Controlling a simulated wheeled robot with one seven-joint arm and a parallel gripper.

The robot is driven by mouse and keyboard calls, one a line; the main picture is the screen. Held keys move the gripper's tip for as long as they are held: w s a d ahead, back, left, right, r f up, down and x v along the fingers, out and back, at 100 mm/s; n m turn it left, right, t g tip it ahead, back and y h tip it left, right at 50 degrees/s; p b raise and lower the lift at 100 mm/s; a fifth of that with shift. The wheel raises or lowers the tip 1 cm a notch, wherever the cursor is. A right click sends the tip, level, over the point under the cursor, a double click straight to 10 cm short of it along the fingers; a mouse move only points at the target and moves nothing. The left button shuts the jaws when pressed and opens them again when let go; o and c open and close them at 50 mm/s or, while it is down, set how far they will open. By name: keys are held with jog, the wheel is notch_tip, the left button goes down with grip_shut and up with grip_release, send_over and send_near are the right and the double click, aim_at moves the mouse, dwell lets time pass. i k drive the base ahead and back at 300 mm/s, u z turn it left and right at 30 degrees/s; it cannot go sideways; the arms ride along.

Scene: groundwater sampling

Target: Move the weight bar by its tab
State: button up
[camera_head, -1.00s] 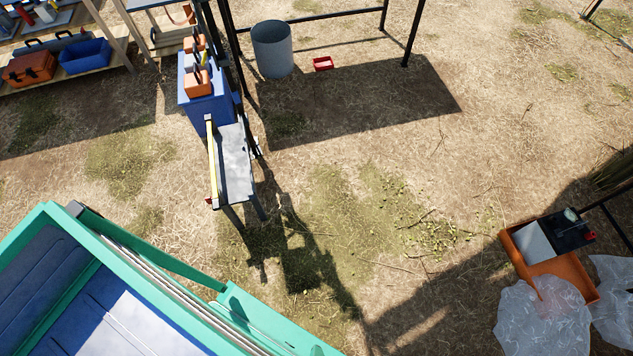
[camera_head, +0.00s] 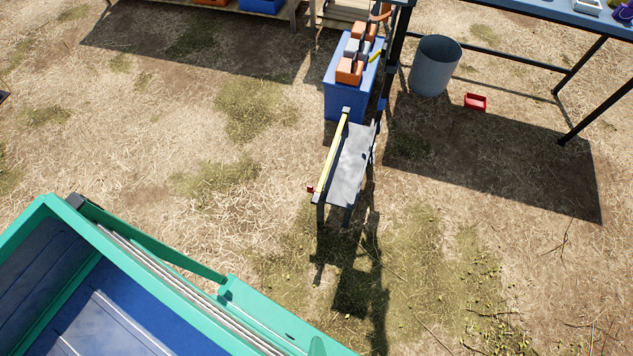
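A long thin yellow bar (camera_head: 331,153) runs along the left edge of a narrow grey bench (camera_head: 350,165) near the middle of the view. A small red piece (camera_head: 310,189) sits at its near end, and a dark block is at its far end. I cannot tell for sure whether this yellow bar is the weight bar or the red piece its tab. My gripper is not in view, and nothing is seen touching the bar.
A blue box (camera_head: 340,92) with orange cases on top stands behind the bench. A grey bin (camera_head: 435,66) and a red tray (camera_head: 475,102) are at the back right, by dark frame posts. Dry ground left of the bench is open. The teal-edged tray at lower left seems mine.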

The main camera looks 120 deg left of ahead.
aim_at(316, 195)
jog(key=u, duration=1.1)
jog(key=i, duration=0.1)
jog(key=u, duration=2.2)
jog(key=k, duration=0.85)
jog(key=u, duration=0.2)
jog(key=i, duration=0.85)
jog(key=z, duration=0.05)
